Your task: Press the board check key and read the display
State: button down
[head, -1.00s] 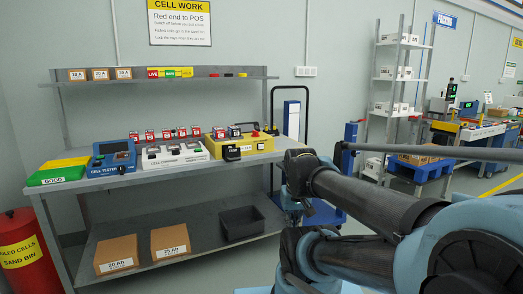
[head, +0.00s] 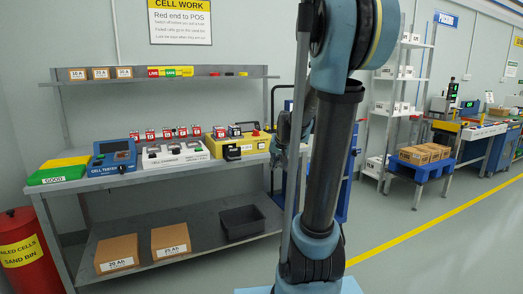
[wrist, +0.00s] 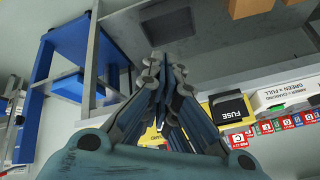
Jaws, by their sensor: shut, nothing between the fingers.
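I cannot make out a key marked board check. On the bench in the head view stand a blue cell tester (head: 112,156) with a small dark display, a white cell charger (head: 176,153) and a yellow unit (head: 232,149). The tester's display is too small to read. In the wrist view, a black block marked FUSE (wrist: 231,110) shows on the yellow unit. My gripper (wrist: 164,70) is shut and empty in the wrist view, apart from the bench things. In the head view it is near the bench's right end, partly hidden by my arm.
A dark tray (head: 242,222) and two cartons (head: 170,241) lie on the lower shelf. A blue table with cartons (head: 423,170) is at right; floor before it is clear.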

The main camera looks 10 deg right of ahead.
aim_at(263, 148)
jog(key=w+d+f+m+t, duration=0.2)
jog(key=w, duration=1.6)
jog(key=shift+w+a, duration=0.1)
jog(key=shift+w, duration=0.05)
jog(key=shift+w+a, duration=0.45)
jog(key=shift+w, duration=0.9)
jog(key=shift+w+a, duration=0.4)
jog(key=shift+w, duration=1)
jog(key=shift+w+a, duration=0.45)
jog(key=shift+w, duration=0.9)
jog(key=shift+w, duration=0.1)
jog(key=shift+w+a+r, duration=0.1)
jog(key=shift+w+a, duration=0.05)
jog(key=shift+w, duration=0.15)
jog(key=shift+w+a, duration=0.15)
jog(key=shift+w, duration=0.25)
jog(key=shift+s, duration=0.1)
jog(key=shift+s+d, duration=0.3)
jog(key=shift+s, duration=0.45)
